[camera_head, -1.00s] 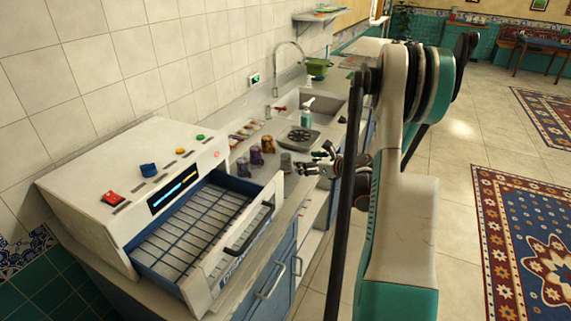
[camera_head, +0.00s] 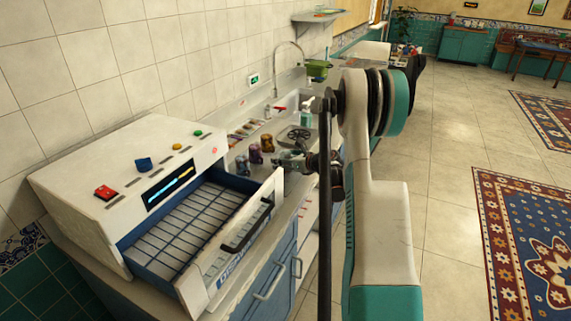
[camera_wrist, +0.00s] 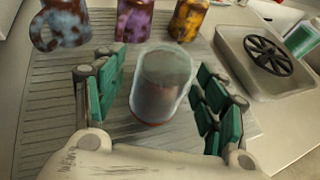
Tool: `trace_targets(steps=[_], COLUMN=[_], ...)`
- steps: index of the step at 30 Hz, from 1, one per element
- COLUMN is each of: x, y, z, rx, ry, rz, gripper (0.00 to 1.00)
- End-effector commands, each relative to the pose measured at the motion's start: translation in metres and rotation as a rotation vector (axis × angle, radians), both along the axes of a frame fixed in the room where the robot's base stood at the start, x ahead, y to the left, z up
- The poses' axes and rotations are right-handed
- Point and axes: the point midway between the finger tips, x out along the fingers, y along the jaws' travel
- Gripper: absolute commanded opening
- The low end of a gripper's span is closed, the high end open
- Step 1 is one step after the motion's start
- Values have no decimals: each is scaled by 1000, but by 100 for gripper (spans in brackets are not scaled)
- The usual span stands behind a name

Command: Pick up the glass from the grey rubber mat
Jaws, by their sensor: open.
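The glass (camera_wrist: 160,88) is clear and cup-shaped, with a reddish band low down. It stands on the ribbed grey mat (camera_wrist: 62,108) in the wrist view. My gripper (camera_wrist: 161,95) is open, with green pads on both sides of the glass. In the head view my gripper (camera_head: 291,158) is over the counter behind the open drawer's front. I cannot make out the glass clearly there.
A blue-brown mug (camera_wrist: 66,24), a purple mug (camera_wrist: 134,20) and a yellow mug (camera_wrist: 190,20) stand just beyond the glass. A metal tray with a black wheel-shaped grate (camera_wrist: 268,55) is at right. The open drawer (camera_head: 190,227) juts out nearby.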

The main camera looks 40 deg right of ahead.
Motion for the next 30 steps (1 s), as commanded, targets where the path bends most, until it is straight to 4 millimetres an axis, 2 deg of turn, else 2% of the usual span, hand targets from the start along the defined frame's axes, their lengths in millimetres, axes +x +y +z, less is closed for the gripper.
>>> trace_targets(steps=[6,12,13,23,30], x=[1,1,1,1,1], y=[0,0,0,0,0], z=[0,0,0,1,18], rx=[1,0,0,0,0], ry=[0,0,0,0,0], rz=[-1,0,0,0,0], gripper=[66,21,17,17,17])
